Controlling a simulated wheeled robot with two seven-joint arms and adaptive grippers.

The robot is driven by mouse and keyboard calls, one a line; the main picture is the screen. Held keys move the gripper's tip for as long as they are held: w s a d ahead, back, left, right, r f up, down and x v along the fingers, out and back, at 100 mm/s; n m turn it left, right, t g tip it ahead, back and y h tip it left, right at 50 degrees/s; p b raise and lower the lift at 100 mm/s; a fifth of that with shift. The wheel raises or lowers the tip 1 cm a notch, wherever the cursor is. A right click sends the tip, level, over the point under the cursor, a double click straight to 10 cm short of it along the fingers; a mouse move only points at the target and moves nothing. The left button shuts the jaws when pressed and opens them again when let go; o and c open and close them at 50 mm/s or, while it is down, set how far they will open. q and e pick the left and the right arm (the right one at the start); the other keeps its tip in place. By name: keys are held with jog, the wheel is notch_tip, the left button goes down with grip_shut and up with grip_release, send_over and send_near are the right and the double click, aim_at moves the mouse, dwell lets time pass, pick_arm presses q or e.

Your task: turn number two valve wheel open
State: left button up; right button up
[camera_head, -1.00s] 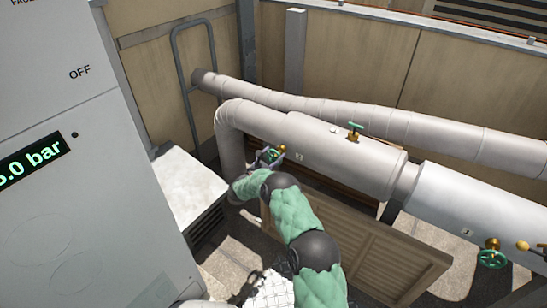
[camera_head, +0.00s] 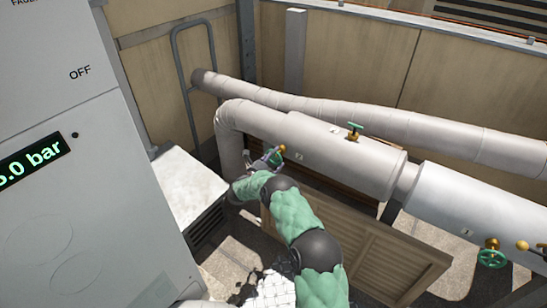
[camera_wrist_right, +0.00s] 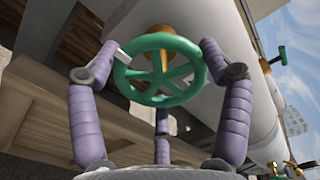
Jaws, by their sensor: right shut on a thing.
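A green valve wheel (camera_wrist_right: 160,70) on a brass stem fills the middle of the right wrist view. In the head view it sits on the front of the grey lagged pipe, mostly hidden by my right gripper (camera_head: 270,159). A small number tag (camera_head: 299,156) is on the pipe just right of it; I cannot read it surely. In the wrist view, my right gripper (camera_wrist_right: 160,62) has purple-grey fingers on both sides of the wheel's rim and one below, shut on it. My left gripper is not in view.
Another green wheel (camera_head: 354,129) stands on top of the pipe. One more green wheel (camera_head: 491,258) hangs at the lower right near a brass fitting. A slatted wooden panel (camera_head: 350,240) stands below the pipe. A grey cabinet (camera_head: 80,200) with a pressure display is at left.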

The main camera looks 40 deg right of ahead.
jog(key=n, duration=0.3)
jog(key=shift+w+d+r+n, duration=0.15)
jog(key=shift+r+n, duration=0.15)
jog(key=shift+r, duration=0.1)
jog(key=n+p, duration=0.1)
jog(key=n, duration=0.3)
jog(key=shift+n, duration=0.3)
jog(key=n+p, duration=0.1)
jog(key=n, duration=0.3)
jog(key=shift+r, duration=0.1)
jog(key=n, duration=0.4)
jog(key=shift+n+p, duration=0.3)
jog(key=shift+p, duration=0.1)
jog(key=shift+n, duration=0.3)
jog(key=o, duration=1.1)
jog(key=shift+f, duration=0.3)
